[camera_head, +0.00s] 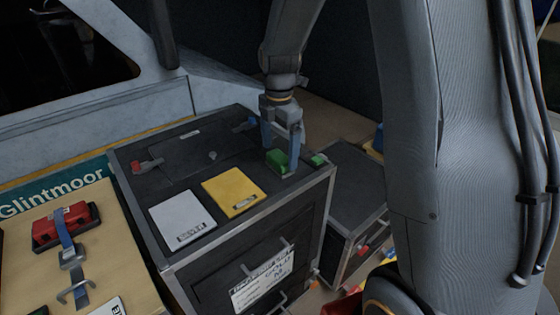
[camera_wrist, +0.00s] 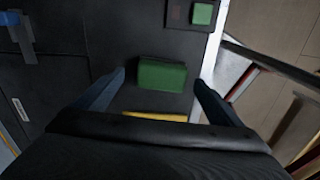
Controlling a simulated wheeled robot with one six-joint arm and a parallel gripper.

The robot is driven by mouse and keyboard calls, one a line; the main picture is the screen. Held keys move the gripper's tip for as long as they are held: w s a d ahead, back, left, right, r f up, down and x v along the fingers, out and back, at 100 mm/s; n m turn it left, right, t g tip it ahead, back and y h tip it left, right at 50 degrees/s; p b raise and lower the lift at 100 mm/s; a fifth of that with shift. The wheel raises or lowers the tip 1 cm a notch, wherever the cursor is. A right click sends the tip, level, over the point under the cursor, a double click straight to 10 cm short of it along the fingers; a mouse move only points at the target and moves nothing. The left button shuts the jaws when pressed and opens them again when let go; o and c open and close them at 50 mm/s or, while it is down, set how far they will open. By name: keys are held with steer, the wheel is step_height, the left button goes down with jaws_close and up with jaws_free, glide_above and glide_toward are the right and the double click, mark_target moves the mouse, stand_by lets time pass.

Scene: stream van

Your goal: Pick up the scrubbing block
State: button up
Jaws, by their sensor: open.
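The scrubbing block looks to be the green block (camera_head: 278,161), lying on top of a black case near its right edge. In the wrist view the green block (camera_wrist: 162,76) lies between the two fingertips and a little ahead of them, with a gap on each side. My gripper (camera_head: 282,152) is open and points down at the block. Its blue-grey fingers also show in the wrist view (camera_wrist: 160,80). I cannot tell how far the fingertips are above the case top.
A Glintmoor box (camera_head: 110,275) with a strapped red block (camera_head: 66,225) stands left. A lower dark case (camera_head: 350,185) stands right.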

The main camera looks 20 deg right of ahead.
mark_target(280, 156)
steer(key=shift+s+f+p, duration=0.2)
steer(key=shift+f+p, duration=0.25)
steer(key=shift+f, duration=1.25)
steer(key=c, duration=1.2)
steer(key=shift+r+b, duration=1.25)
steer(key=shift+r, duration=3.8)
steer(key=o, duration=0.5)
steer(key=c, duration=0.3)
